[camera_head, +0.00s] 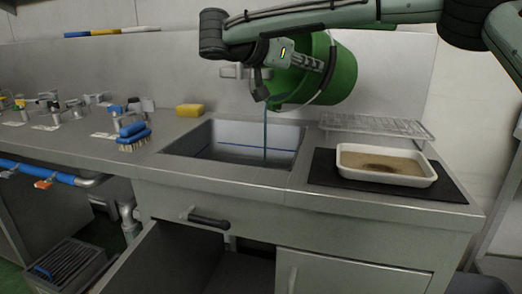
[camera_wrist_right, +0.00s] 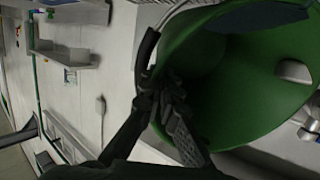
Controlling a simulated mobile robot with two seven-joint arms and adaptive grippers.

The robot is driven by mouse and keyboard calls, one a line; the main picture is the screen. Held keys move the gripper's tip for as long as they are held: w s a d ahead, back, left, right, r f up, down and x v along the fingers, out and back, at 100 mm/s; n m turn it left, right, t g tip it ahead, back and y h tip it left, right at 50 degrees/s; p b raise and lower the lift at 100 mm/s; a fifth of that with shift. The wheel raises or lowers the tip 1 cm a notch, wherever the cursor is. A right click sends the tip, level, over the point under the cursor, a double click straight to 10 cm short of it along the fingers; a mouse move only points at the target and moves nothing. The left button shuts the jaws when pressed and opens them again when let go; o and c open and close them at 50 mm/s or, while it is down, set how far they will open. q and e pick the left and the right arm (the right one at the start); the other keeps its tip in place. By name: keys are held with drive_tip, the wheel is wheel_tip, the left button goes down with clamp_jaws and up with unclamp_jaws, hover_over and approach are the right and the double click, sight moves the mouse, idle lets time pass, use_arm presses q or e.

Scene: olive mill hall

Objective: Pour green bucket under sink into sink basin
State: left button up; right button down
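The green bucket (camera_head: 335,75) is tilted on its side in the air above the sink basin (camera_head: 215,146), with its mouth towards the left. A thin bluish stream (camera_head: 265,130) falls from its lip into the basin. My right gripper (camera_head: 292,62) is shut on the bucket at its handle side. In the right wrist view, the dark fingers (camera_wrist_right: 172,105) are close together at the handle and rim, and the bucket (camera_wrist_right: 235,85) shows its green inside. The exact grip is partly hidden. My left gripper is not in view.
A white tray (camera_head: 388,176) with brown contents stands on a dark mat (camera_head: 320,170) right of the basin, before a wire rack (camera_head: 375,125). A yellow sponge (camera_head: 190,110) and blue brushes (camera_head: 133,134) lie left. Below, a cabinet door or drawer (camera_head: 165,262) stands open.

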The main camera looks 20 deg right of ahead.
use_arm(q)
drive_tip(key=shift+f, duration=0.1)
use_arm(e)
drive_tip(key=shift+r, duration=0.2)
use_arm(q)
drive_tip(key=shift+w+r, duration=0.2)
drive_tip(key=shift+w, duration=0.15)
use_arm(e)
drive_tip(key=shift+a+r, duration=0.15)
drive_tip(key=shift+r, duration=0.1)
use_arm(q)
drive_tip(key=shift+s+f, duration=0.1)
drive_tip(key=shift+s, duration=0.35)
use_arm(e)
drive_tip(key=shift+a+r, duration=0.1)
drive_tip(key=shift+r, duration=0.15)
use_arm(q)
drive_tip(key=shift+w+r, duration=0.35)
use_arm(e)
drive_tip(key=shift+s+a+r+h, duration=0.1)
drive_tip(key=shift+a+r+h, duration=0.15)
drive_tip(key=shift+r, duration=0.2)
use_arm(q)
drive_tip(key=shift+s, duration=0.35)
use_arm(e)
drive_tip(key=shift+r, duration=0.3)
